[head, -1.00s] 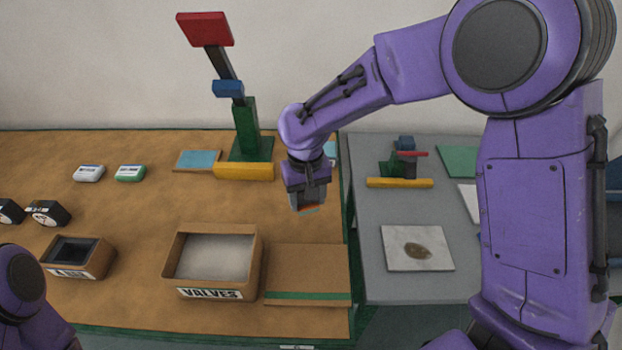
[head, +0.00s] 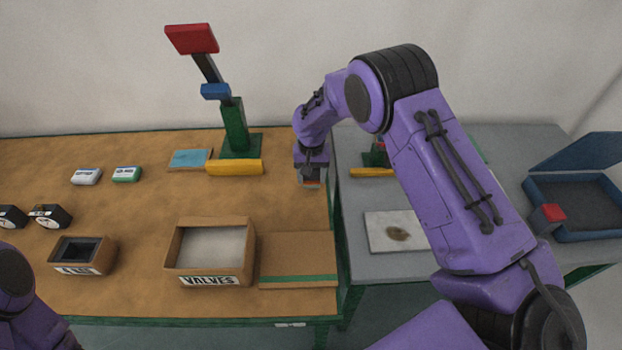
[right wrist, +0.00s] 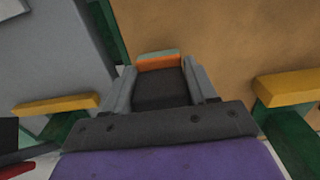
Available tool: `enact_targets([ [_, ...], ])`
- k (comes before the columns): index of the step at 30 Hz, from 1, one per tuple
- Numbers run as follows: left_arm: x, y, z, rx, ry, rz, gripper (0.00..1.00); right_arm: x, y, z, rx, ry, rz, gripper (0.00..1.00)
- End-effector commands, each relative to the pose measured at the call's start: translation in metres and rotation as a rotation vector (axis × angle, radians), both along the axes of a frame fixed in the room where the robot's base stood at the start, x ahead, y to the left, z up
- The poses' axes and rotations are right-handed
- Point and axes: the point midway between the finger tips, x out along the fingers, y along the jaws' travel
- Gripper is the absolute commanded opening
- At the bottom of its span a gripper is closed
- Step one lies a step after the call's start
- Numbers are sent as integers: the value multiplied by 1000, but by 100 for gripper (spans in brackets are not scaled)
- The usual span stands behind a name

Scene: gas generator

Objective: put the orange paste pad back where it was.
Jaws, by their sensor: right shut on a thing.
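My right gripper (head: 311,182) is above the right edge of the brown table (head: 140,265), right of the yellow bar. In the right wrist view its fingers (right wrist: 160,75) are shut on the orange paste pad (right wrist: 159,62), which shows an orange face and a pale greenish edge. In the head view only a thin orange strip of the pad (head: 312,183) shows below the fingers. Where the pad came from cannot be told from these frames. Of my left arm only purple links show at the lower left; its gripper is out of frame.
A green stand (head: 235,130) with a yellow bar (head: 235,167) rises left of my right gripper. A VALVES box (head: 166,255), a flat cardboard piece (head: 297,255) and a blue pad (head: 190,158) lie on the brown table. A grey table (head: 370,270) adjoins across a narrow gap.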

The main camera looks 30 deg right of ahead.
Motion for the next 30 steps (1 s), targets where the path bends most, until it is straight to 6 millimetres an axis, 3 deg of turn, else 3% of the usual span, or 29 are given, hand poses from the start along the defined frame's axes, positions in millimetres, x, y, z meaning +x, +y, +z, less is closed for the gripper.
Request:
enact_targets([
  [1,0,0,10,0,0,0,43,-3,1,-7,1,9,2,32],
  [5,0,0,16,0,-1,0,43,-1,2,-23,1,4,2,32],
  [16,0,0,11,0,-1,0,43,-2,2,-30,1,4,2,32],
  [17,0,0,11,0,-1,0,43,-2,2,-30,1,4,2,60],
  [19,0,0,11,0,-1,0,43,-2,2,-29,1,4,2,82],
  [30,0,0,13,0,-1,0,43,-1,2,-21,1,2,2,82],
])
